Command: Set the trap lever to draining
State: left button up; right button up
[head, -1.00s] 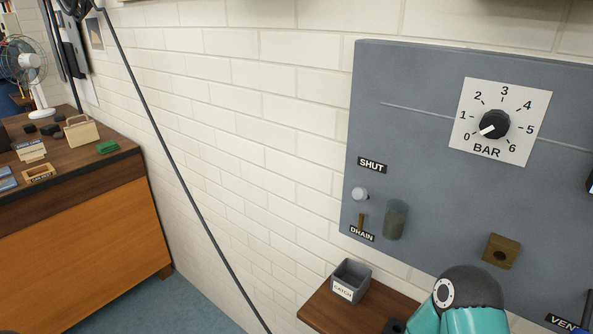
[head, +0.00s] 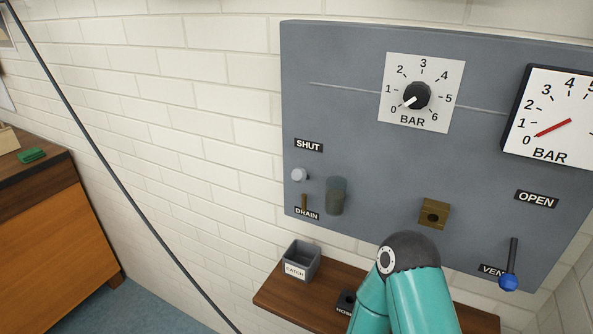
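The trap lever shows a pale round knob (head: 299,174) on the grey panel's left side, between the SHUT label (head: 309,146) and the DRAIN label (head: 307,214). The knob sits roughly midway between the labels; the lever's exact angle is hard to tell. A short brown stub (head: 304,201) points down just above the DRAIN label. A murky greenish-brown glass bowl (head: 336,196) hangs to the right of the knob. Neither of my grippers is in view. A teal link of my arm rises at the bottom centre, clear of the lever.
The grey panel (head: 370,160) carries a BAR dial knob (head: 416,96), a gauge (head: 551,118), a brass block (head: 434,213) and a blue-knobbed lever (head: 509,283) by VENT. Below is a brown shelf (head: 325,293) with a CATCH cup (head: 300,261). A black cable (head: 110,200) crosses the wall.

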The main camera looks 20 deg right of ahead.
aim_at(299, 174)
jog(key=u, duration=0.05)
jog(key=k, duration=0.5)
jog(key=u, duration=1.25)
jog(key=i, duration=0.1)
jog(key=z, duration=2.85)
jog(key=k, duration=0.4)
jog(key=u, duration=2.9)
jog(key=k, duration=0.1)
jog(key=z, duration=1.3)
jog(key=i, duration=0.5)
jog(key=z, duration=0.05)
